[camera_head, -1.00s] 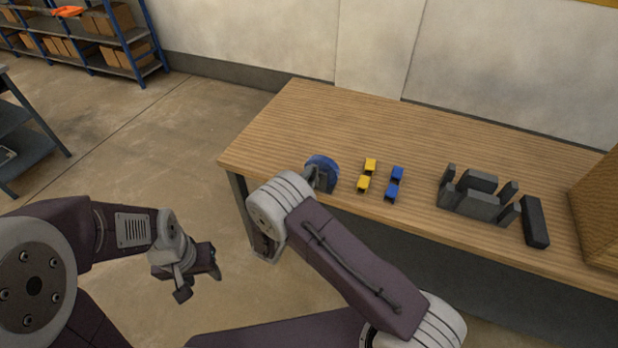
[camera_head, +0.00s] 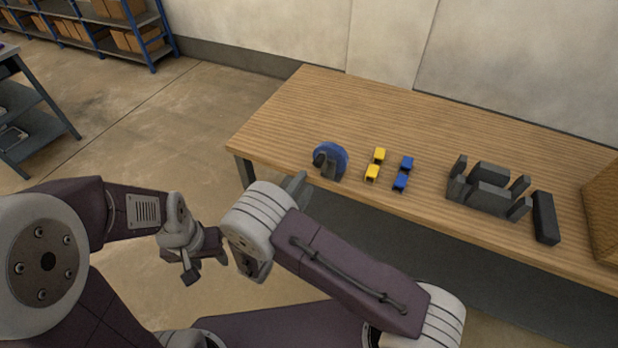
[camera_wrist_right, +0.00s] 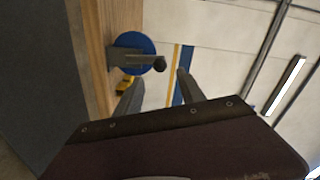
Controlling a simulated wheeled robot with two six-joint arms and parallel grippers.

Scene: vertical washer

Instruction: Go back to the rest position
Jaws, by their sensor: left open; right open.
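My left gripper (camera_head: 206,262) is open and empty over the floor, in front of and left of the table. My right arm reaches in front of the table in the head view. Its gripper is mostly hidden behind its own wrist there, with one finger (camera_head: 296,186) showing near the table's front edge. In the right wrist view, my right gripper (camera_wrist_right: 158,88) is open with nothing between its fingers. A round blue device with a dark grey arm (camera_head: 331,158) stands near the table's front left edge, apart from both grippers. It also shows in the right wrist view (camera_wrist_right: 134,44).
The wooden table (camera_head: 400,120) holds yellow blocks (camera_head: 372,173), blue blocks (camera_head: 400,182), a grey fixture (camera_head: 490,197) with upright plates, a dark bar (camera_head: 545,218) and a brown box (camera_head: 603,215). Open floor lies left of the table. Blue shelves (camera_head: 110,35) stand at the back left.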

